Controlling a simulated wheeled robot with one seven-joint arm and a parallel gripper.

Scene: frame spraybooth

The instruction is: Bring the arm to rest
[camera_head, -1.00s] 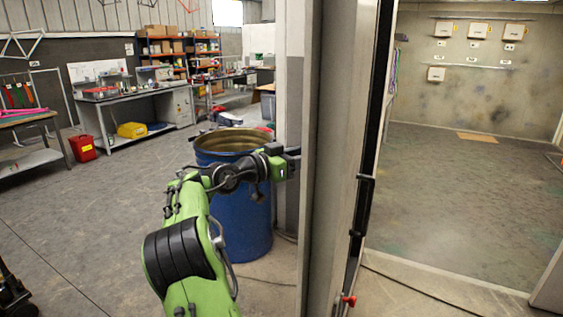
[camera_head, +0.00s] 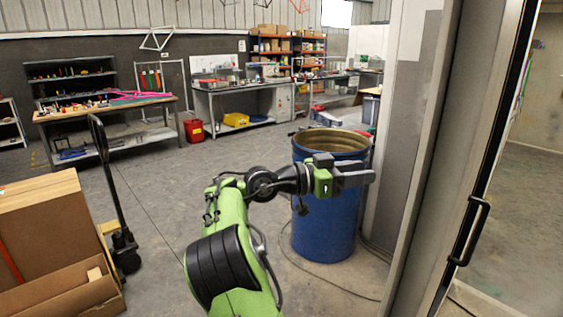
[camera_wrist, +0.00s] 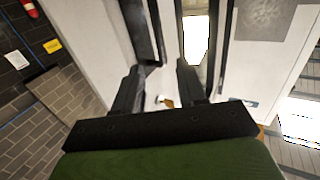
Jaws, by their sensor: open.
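My green and black arm reaches forward and to the right in the head view, bent at the elbow, with my gripper (camera_head: 354,174) at its end. The gripper is in front of the blue drum (camera_head: 325,222) in the picture and hides part of its right side. In the wrist view my gripper (camera_wrist: 158,80) shows two dark fingers set apart, with nothing held between them. Beyond the fingers are pale panels and dark frame edges.
The booth's door frame (camera_head: 425,150) stands close on the right, with a dark handle (camera_head: 474,230). A pallet truck (camera_head: 115,200) and cardboard boxes (camera_head: 50,225) are at the left. Workbenches (camera_head: 240,88) line the back wall. The grey floor (camera_head: 165,225) between is clear.

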